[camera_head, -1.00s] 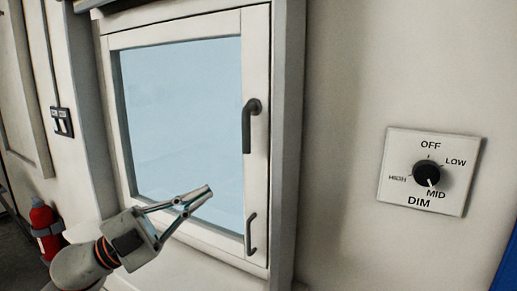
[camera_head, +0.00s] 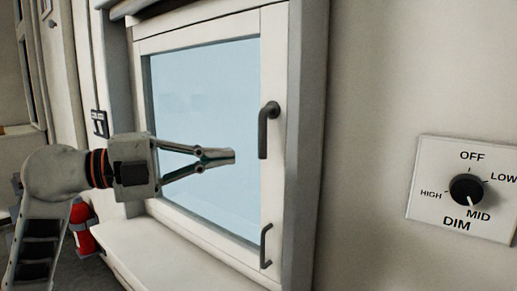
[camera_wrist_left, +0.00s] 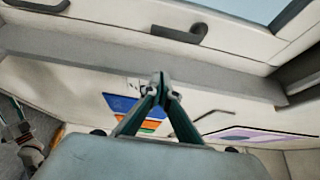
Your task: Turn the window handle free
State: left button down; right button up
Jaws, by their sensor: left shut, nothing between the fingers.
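The dark window handle (camera_head: 263,135) sits on the right side of the white window frame (camera_head: 275,190), its grip hanging down from the pivot. The pane (camera_head: 205,105) is pale blue, and the window looks shut. My left gripper (camera_head: 232,156) is shut and empty in front of the pane, left of the handle's lower end, apart from it in the picture. In the left wrist view, the handle (camera_wrist_left: 175,35) lies above the shut fingertips (camera_wrist_left: 160,80), with a visible gap. My right gripper is not clearly seen.
A smaller bar handle (camera_head: 265,246) is lower on the same frame. A dimmer plate (camera_head: 425,185) with a black knob (camera_head: 466,190) is on the wall at right. A red extinguisher (camera_head: 83,232) stands at lower left. A sill (camera_head: 165,250) juts out below the window.

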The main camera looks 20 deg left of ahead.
aim_at(259, 148)
pick_arm(q)
jog(key=shift+w+d, duration=0.1)
jog(key=w+d+p, duration=0.1)
jog(key=w, duration=0.1)
jog(key=w+d+p, duration=0.1)
jog(key=w+d, duration=0.1)
jog(key=w, duration=0.1)
jog(key=w+d, duration=0.1)
jog(key=w, duration=0.2)
jog(key=shift+d+p, duration=0.4)
jog(key=shift+w+a, duration=0.2)
jog(key=shift+a, duration=0.05)
jog(key=shift+a, duration=0.1)
jog(key=shift+s+a, duration=0.1)
